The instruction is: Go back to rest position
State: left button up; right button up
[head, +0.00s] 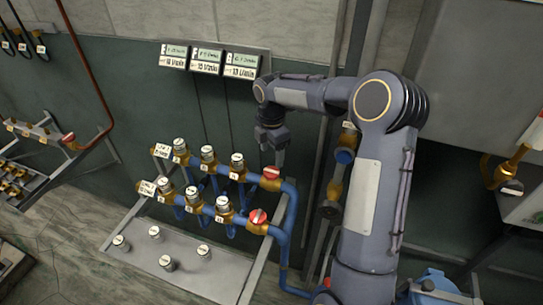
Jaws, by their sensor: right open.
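My right gripper (272,150) shows in the head view at the end of my right arm, pointing down. It is open, and I see nothing held in it. It hovers just above or in front of the red-handled valve (271,174) at the right end of the upper blue pipe row; I cannot tell whether it touches. A second red-handled valve (258,217) sits at the right end of the lower row. My left gripper is not in view.
Valves with round grey caps line both rows. A metal shelf (215,285) below holds several loose caps. Three small displays (207,61) hang on the wall. A rack with a red valve (68,138) stands left. Pipes and a grey cabinet (480,70) are at right.

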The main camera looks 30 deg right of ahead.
dwell(0.4)
jog(key=s+a+r+m+t+y+b, duration=0.1)
jog(key=s+a+r+m, duration=0.1)
jog(key=s+r+m, duration=0.4)
jog(key=s+a+r+m+t+b, duration=0.2)
jog(key=s+a+m, duration=0.1)
jog(key=s, duration=0.6)
jog(key=s+a+f+m+t+y, duration=0.1)
jog(key=s+a+f+m, duration=0.1)
jog(key=s+m, duration=0.3)
jog(key=s+a+f+m+t+y+b, duration=0.1)
jog(key=s+a+m, duration=0.3)
jog(key=s, duration=0.5)
jog(key=shift+a+f+m+t+y, duration=0.35)
jog(key=shift+f+m, duration=0.4)
jog(key=shift+m, duration=0.45)
